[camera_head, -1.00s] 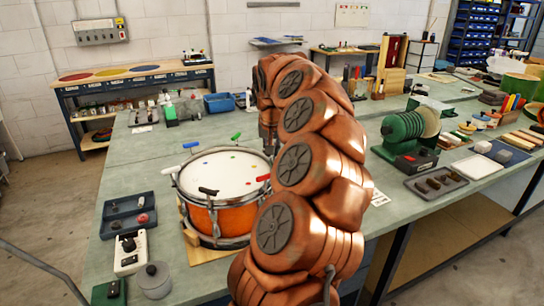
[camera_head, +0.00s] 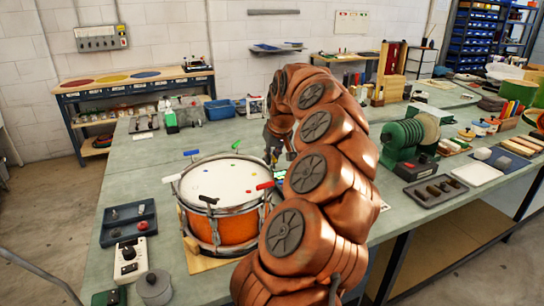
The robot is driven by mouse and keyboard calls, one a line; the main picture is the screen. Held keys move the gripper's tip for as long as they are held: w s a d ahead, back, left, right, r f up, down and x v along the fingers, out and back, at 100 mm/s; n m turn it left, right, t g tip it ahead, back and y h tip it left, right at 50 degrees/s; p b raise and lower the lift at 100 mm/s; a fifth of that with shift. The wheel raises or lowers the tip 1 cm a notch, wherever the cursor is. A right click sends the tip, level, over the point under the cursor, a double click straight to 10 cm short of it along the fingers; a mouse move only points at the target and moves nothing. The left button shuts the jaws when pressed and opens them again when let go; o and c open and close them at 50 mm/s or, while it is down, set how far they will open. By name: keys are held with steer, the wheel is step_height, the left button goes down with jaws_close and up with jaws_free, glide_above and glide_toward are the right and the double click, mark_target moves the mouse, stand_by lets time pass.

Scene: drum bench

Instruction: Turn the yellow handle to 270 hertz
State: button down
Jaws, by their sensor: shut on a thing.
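The orange snare drum (camera_head: 219,228) stands on the bench with a pale head and small coloured dots on it. Coloured handles stand around its rim: blue (camera_head: 191,152), green (camera_head: 235,145), red (camera_head: 264,185), black (camera_head: 208,200) and white (camera_head: 171,178). My gripper (camera_head: 274,154) points down at the drum's right rear rim, partly behind my arm. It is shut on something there. The yellow handle is not clearly visible; the gripper is at the one stretch of rim where it could be hidden. A small lit display (camera_head: 281,173) shows partly beside the gripper, its reading too small to tell.
A dark tray (camera_head: 128,222), a white control box (camera_head: 129,262) and a grey round pot (camera_head: 154,287) lie left of the drum. A green spool machine (camera_head: 405,138) and a dark tray (camera_head: 433,191) stand to the right. The bench behind the drum has free room.

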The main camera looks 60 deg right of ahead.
stand_by(0.4)
steer(key=c, duration=1.2)
jaws_free()
steer(key=v, duration=1.2)
steer(key=shift+w, duration=0.1)
